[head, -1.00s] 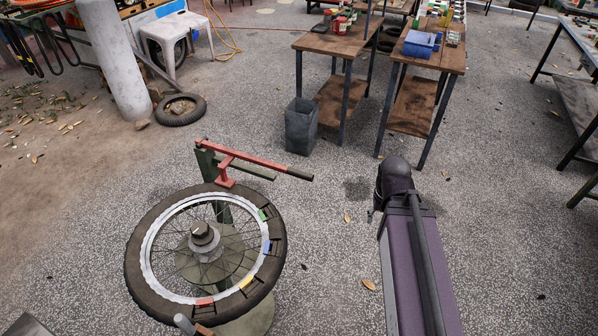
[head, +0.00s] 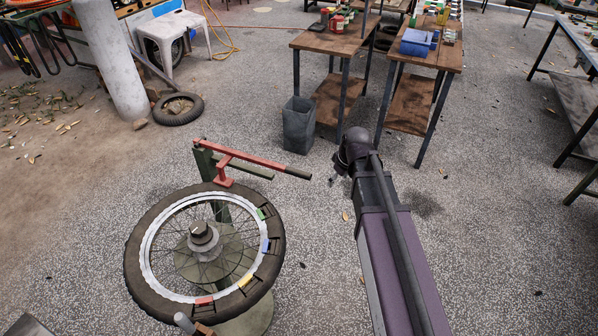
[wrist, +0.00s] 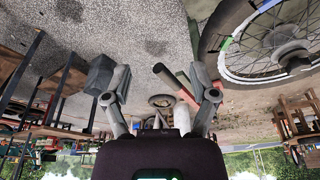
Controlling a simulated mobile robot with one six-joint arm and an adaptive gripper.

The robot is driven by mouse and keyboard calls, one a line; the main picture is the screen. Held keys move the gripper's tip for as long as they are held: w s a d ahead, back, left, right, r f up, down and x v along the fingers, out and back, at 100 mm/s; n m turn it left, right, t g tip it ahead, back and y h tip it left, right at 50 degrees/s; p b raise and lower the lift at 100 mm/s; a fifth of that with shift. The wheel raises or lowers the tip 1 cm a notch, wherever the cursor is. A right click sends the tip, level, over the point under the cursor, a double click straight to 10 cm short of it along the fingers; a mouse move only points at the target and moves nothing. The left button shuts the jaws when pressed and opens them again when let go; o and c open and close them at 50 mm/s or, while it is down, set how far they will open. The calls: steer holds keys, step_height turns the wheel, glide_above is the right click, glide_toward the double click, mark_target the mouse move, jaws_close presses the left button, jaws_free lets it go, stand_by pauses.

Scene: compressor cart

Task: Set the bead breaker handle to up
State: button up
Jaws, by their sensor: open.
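The bead breaker handle (head: 255,160) is a red bar with a dark grip at its right end. In the head view it reaches right from a green post (head: 205,165) above the wheel's far edge and looks roughly level. My gripper (wrist: 160,73) is open and empty in the wrist view. There the handle's dark grip (wrist: 165,76) shows between the two fingers, ahead of them; it does not look touched. In the head view my arm's end is right of the grip, with a gap, and the fingers are mostly hidden.
A spoked wheel with tyre (head: 142,215) lies on the stand, with coloured pieces along its rim. A grey bin (head: 298,125) and wooden tables (head: 425,52) stand behind my arm. A loose tyre (head: 178,110) lies beside a white pillar (head: 115,60). The floor around the stand is mostly clear.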

mark_target(299, 172)
steer(key=w+a+r+n+t+y, duration=0.1)
steer(key=w+a+n, duration=0.5)
steer(key=w+a, duration=0.2)
steer(key=shift+w+a+r+y, duration=0.3)
steer(key=shift+a+y, duration=0.1)
steer(key=shift+a, duration=0.15)
steer(key=shift+f, duration=0.1)
steer(key=b+x, duration=1.2)
steer(key=x, duration=0.1)
steer(key=shift+w+f, duration=0.2)
steer(key=shift+w, duration=0.1)
